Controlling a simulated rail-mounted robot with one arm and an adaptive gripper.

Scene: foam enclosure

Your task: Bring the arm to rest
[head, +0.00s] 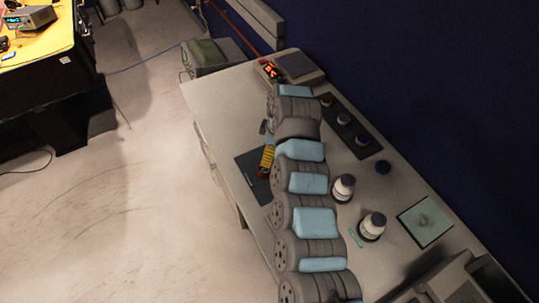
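My arm, a chain of grey joints with light blue covers, reaches up the picture over the workbench (225,110) in the head view. Its far end is folded beside the bench's upper part. A small grey piece that may be part of my gripper (265,127) sticks out left of the far links. The fingertips are hidden or too small to make out, so I cannot tell their opening or whether they hold anything. A yellow and red object (266,160) shows just left of the arm, over a dark mat (248,170); I cannot tell whether anything touches it.
A blue wall borders the right; open floor lies left.

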